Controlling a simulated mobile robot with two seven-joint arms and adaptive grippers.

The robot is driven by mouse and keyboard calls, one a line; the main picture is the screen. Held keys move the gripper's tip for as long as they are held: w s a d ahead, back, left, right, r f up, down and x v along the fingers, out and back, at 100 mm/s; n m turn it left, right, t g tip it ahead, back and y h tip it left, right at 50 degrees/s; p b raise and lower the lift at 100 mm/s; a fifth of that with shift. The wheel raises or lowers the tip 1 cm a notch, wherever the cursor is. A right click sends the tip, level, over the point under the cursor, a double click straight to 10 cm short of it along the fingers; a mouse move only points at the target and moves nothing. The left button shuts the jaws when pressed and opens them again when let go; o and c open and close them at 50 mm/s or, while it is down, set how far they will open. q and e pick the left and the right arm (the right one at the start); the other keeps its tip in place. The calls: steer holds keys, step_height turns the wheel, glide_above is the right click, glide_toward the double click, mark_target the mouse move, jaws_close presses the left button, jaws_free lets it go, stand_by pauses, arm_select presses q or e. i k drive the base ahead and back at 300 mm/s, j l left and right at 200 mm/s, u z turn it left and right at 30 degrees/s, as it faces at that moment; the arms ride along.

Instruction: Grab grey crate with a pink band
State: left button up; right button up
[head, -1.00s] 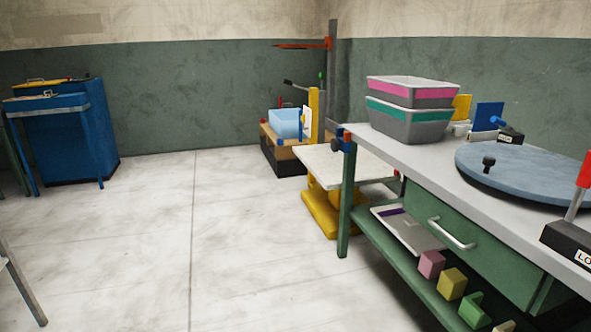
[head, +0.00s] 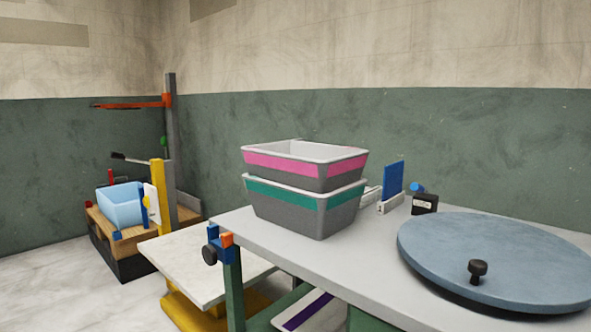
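The grey crate with a pink band (head: 290,165) is in the middle of the head view. It sits on top of a grey crate with a teal band (head: 300,205), and its open top faces up. The two stand stacked near the left end of the grey bench top (head: 335,255). The inside of the pink-banded crate is mostly hidden by its near wall. Neither of my grippers shows in the head view.
A round blue-grey disc (head: 500,260) with a black knob lies on the bench to the right. Behind the crates are a blue panel (head: 393,178) and a black block (head: 425,204). A white-topped yellow lift table (head: 205,262) and a light blue bin (head: 121,205) are at left.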

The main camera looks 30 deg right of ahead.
mark_target(320, 169)
steer(key=i+j+z, duration=0.1)
steer(key=i+z, duration=0.3)
steer(key=i+j+z, duration=0.2)
steer(key=z, duration=0.25)
steer(key=i+j+z, duration=0.9)
steer(key=j+z, duration=0.35)
